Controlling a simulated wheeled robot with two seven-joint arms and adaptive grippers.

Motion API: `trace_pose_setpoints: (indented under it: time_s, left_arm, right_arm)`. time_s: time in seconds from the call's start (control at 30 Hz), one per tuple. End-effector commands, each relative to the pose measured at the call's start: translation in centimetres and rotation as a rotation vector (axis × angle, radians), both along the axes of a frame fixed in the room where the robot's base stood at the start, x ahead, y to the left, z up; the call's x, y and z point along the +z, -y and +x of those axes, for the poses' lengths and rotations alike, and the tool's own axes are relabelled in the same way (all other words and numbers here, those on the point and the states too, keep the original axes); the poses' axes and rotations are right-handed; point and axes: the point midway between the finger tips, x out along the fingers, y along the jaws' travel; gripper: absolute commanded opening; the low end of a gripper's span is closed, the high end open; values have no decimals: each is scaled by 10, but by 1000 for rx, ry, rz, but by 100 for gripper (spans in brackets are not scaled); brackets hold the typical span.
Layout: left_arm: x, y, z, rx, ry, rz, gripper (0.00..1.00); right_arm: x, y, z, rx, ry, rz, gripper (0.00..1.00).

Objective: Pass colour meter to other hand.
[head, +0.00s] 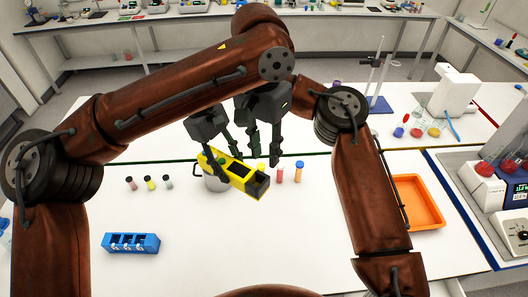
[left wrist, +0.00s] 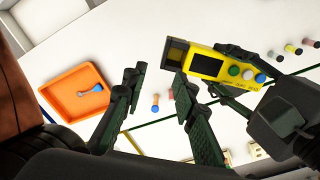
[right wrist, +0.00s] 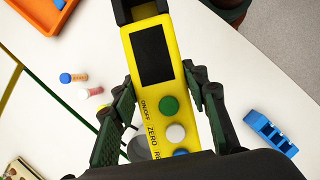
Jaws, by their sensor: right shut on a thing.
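The colour meter (head: 236,176) is a yellow box with a dark screen and a black end. It is tilted above the table in the head view, black end towards the lower right. My right gripper (head: 220,158) is shut on its button end; the right wrist view shows the meter (right wrist: 153,60) between the fingers, screen and buttons facing the camera. My left gripper (head: 263,150) is open and empty beside the meter. In the left wrist view its fingers (left wrist: 160,100) are apart, and the meter (left wrist: 207,65) lies right of them, near the right finger.
A grey cup (head: 214,183) stands below the meter. Small vials (head: 149,183) are left of it, and a pink vial (head: 280,174) and an orange one (head: 298,172) are right. A blue rack (head: 131,243) is front left, an orange tray (head: 418,203) right. The front middle is clear.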

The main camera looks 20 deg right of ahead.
Motion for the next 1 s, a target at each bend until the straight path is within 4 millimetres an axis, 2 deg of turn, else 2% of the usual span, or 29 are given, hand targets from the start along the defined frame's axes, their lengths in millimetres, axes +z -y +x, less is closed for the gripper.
trace_pose_setpoints:
  time_s: [0.27, 0.7, 1.0]
  left_arm:
    - [-27, -2, 1, 19, 17, 44, 26]
    - [-104, -2, 1, 18, 14, 43, 26]
    - [-127, -2, 1, 18, 16, 40, 26]
  right_arm:
    - [0, 0, 0, 0, 0, 0, 5]
    - [1, 0, 0, 1, 0, 0, 5]
    - [1, 0, 0, 0, 0, 0, 5]
